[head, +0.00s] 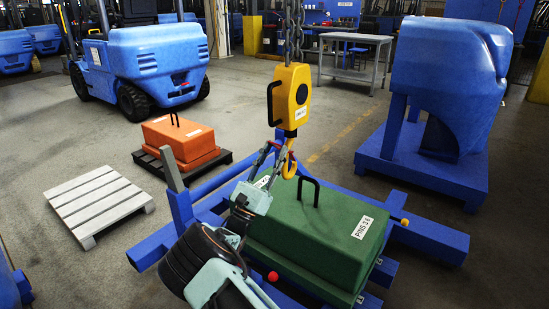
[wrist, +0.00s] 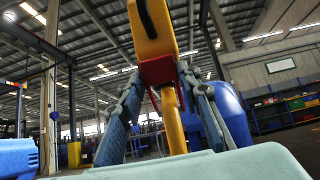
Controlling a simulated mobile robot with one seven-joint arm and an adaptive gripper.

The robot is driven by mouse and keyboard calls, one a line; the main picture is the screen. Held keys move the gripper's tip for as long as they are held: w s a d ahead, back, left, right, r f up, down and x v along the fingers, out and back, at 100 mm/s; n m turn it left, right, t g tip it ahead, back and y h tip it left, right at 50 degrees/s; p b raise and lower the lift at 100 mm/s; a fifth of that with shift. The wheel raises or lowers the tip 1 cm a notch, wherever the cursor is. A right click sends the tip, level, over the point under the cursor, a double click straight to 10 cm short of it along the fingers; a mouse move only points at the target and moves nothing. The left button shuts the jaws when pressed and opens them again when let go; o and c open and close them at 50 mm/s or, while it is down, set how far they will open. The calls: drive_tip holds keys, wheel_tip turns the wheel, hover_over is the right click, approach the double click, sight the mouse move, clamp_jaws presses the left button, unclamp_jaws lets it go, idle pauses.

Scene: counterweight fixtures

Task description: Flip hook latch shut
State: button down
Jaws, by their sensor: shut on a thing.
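A yellow hoist block (head: 291,97) with a black handle hangs from chains, its yellow hook (head: 289,160) below it. My gripper (head: 276,143) reaches up to the hook's top from the lower left. In the wrist view, its two fingers close on a red piece, which looks like the hook latch (wrist: 158,71), just under the block (wrist: 151,28). The hook's yellow shank (wrist: 172,115) runs down between the fingers. Whether the latch spans the hook's mouth cannot be told. A green counterweight (head: 322,230) with a black handle stands below the hook.
The counterweight rests on a blue frame (head: 430,238). An orange counterweight (head: 178,141) on a dark pallet and an empty pale pallet (head: 98,203) lie at left. A blue forklift (head: 150,60) stands behind; a large blue part (head: 445,80) stands at right.

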idle(0.4)
drive_tip(key=c, duration=1.4)
unclamp_jaws()
drive_tip(key=v, duration=1.2)
drive_tip(key=shift+d+f, duration=0.1)
